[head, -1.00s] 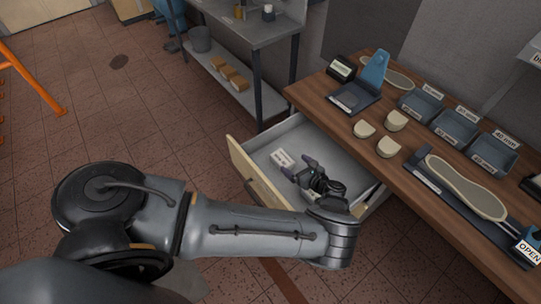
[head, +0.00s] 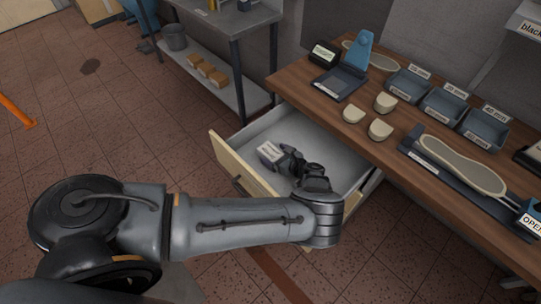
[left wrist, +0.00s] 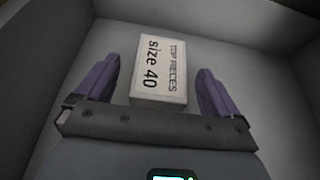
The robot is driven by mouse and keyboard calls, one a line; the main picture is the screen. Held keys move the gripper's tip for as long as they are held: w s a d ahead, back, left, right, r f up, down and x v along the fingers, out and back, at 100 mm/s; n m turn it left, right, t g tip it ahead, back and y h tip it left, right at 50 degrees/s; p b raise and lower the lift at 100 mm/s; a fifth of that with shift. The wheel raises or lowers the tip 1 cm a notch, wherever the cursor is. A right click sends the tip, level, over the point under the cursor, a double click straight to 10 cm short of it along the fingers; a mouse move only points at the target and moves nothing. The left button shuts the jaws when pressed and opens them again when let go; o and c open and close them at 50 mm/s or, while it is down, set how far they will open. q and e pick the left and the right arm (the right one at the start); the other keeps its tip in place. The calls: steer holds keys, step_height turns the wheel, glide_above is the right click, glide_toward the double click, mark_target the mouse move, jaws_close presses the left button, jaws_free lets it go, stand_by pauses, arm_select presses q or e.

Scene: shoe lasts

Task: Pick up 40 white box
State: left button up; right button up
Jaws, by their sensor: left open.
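The white box (left wrist: 160,68) lies flat inside the open drawer and is labelled "TOP PIECES size 40" in the left wrist view. In the head view the white box (head: 269,150) shows near the drawer's front left, partly hidden by my gripper. In the head view my left gripper (head: 273,153) is down inside the drawer (head: 226,163). My right gripper is not in view.
The wooden workbench (head: 336,115) above the drawer holds blue-grey bins (head: 441,106), several cream pieces (head: 380,130) and a sole on a dark base (head: 462,165). A grey metal table (head: 236,22) stands at the back.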

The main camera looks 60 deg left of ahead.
mark_target(271, 152)
arm_select(q)
steer(key=x, duration=0.3)
steer(key=shift+a+b, duration=0.3)
steer(key=shift+a, duration=0.05)
steer(key=shift+d, duration=0.1)
steer(key=c, duration=1.1)
